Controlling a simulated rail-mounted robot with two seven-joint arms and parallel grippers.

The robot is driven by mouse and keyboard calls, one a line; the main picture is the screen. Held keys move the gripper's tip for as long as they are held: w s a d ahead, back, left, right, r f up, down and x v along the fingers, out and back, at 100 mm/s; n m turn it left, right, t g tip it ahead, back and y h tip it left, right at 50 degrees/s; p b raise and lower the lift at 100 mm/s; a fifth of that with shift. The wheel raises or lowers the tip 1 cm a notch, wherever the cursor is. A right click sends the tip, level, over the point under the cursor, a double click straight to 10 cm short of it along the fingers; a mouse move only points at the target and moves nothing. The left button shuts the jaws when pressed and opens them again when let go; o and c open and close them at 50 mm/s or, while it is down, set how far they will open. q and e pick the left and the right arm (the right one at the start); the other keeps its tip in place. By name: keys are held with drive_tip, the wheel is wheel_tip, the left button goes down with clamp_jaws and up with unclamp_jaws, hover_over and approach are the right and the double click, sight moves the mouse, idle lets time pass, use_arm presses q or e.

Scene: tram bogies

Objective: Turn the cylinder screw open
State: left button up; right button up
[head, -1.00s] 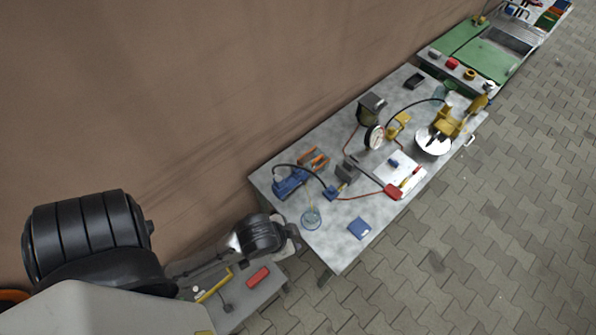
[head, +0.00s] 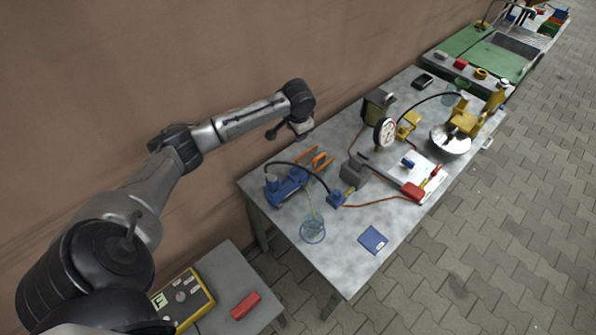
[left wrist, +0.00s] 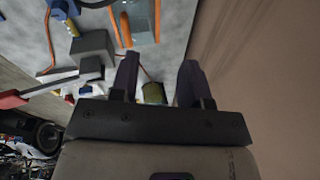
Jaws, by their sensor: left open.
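A blue cylinder-like unit (head: 286,187) with a black hose lies at the near left of the grey table (head: 345,265). A small blue and brass fitting (head: 337,198) sits at the hose's other end, beside a grey block (head: 355,168). I cannot tell which small part is the cylinder screw. My left gripper (head: 301,128) hangs above the table's back edge near the wall. In the left wrist view its two fingers (left wrist: 158,80) stand apart with nothing held between them. The grey block also shows in the left wrist view (left wrist: 92,44). My right gripper is not in view.
An orange-handled tool (head: 321,161) lies near the table's back edge. The near right table corner is clear. A low side table (head: 245,265) is at the lower left.

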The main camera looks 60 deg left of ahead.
sight(296, 167)
use_arm(q)
drive_tip(key=f+h, duration=0.1)
drive_tip(key=f, duration=0.4)
drive_tip(key=s+d+f+n+b, duration=0.1)
drive_tip(key=f, duration=0.4)
drive_tip(key=f+n+g+h+b, duration=0.1)
drive_tip(key=f, duration=0.5)
drive_tip(key=shift+s+d+h, duration=0.15)
drive_tip(key=shift+d+h, duration=0.15)
drive_tip(key=shift+c, duration=0.4)
clamp_jaws()
